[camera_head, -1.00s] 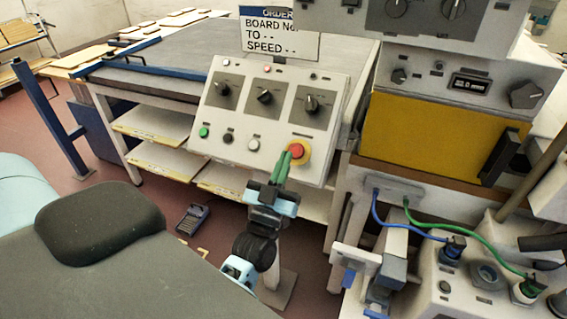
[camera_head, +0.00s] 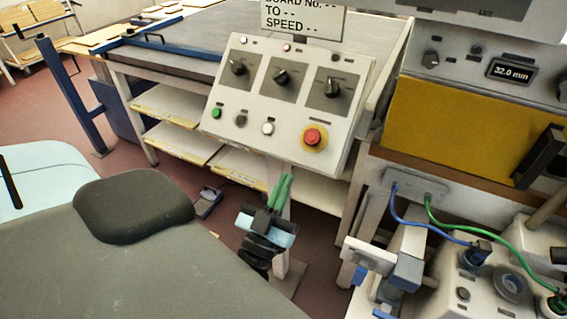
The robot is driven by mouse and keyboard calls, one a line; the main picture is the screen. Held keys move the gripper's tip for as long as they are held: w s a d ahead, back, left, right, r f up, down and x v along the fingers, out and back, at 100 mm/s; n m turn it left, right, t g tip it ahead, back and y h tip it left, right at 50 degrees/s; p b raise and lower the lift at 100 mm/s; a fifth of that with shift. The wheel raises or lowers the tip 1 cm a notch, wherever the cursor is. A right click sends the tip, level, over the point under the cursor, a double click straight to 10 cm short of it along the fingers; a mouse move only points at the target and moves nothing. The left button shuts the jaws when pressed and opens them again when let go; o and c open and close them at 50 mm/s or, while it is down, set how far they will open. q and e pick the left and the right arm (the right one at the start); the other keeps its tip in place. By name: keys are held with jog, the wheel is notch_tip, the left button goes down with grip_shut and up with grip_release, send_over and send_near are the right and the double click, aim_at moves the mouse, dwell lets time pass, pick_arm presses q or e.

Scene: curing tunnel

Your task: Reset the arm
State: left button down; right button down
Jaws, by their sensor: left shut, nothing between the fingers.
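My left gripper (camera_head: 283,184) has green fingers, which are together with nothing between them. It is below the tilted control panel (camera_head: 236,92), in front of the panel's post, and apart from the panel face. The panel carries three black knobs, a green button (camera_head: 217,113), a black button, a white button and a red emergency stop (camera_head: 313,137) on a yellow ring. The gripper is below and left of the red button. Most of my left arm is hidden below the gripper. My right gripper is not in view.
A conveyor table (camera_head: 197,42) with shelves stands behind the panel. A small grey-blue device (camera_head: 208,202) lies on the floor, left of the gripper.

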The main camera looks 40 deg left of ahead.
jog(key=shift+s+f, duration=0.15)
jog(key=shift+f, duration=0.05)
